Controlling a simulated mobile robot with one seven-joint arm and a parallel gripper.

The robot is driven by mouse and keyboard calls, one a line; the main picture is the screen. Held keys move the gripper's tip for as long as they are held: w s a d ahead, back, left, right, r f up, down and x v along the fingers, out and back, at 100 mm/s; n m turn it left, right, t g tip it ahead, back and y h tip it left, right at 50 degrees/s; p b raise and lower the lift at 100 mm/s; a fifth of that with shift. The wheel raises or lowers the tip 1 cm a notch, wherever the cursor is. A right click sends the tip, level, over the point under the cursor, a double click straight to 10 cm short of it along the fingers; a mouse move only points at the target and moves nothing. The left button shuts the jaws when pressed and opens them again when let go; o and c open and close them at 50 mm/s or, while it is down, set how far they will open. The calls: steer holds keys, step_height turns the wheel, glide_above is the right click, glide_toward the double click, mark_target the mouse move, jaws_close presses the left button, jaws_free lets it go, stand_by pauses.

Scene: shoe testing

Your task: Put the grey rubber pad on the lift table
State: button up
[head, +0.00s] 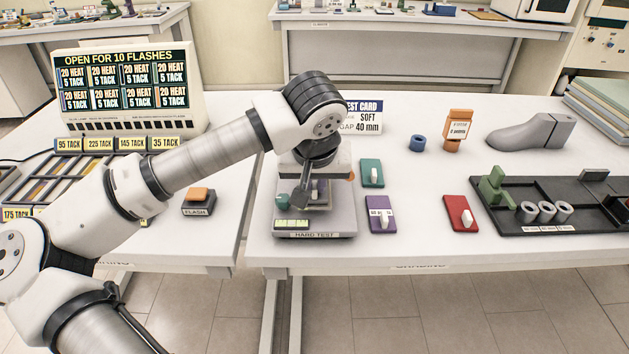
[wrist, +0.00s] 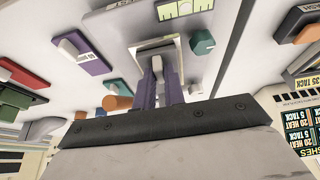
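My gripper (head: 304,196) points down over the hard test stand (head: 343,221), with its fingers at the small lift table on top of it. In the wrist view my gripper (wrist: 161,70) has its two fingers close together, tips at a pale square plate (wrist: 148,47). A small light part seems to sit between the tips; I cannot tell if they grip it. I cannot clearly make out the grey rubber pad; the fingers and upper stand parts hide much of the plate, and no grey pad lies loose on the bench.
Right of the stand lie a teal pad (head: 372,173), a purple pad (head: 381,214) and a red pad (head: 458,213), each with a pale knob. A black tray (head: 570,190) is farther right. A flash button (head: 198,203) is left. Bench between purple and red pads is clear.

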steer(key=o, duration=0.4)
steer(key=shift+r, duration=0.1)
steer(key=shift+r+p, duration=0.15)
steer(key=shift+p, duration=0.15)
steer(key=b+v, duration=0.1)
steer(key=v, duration=1.1)
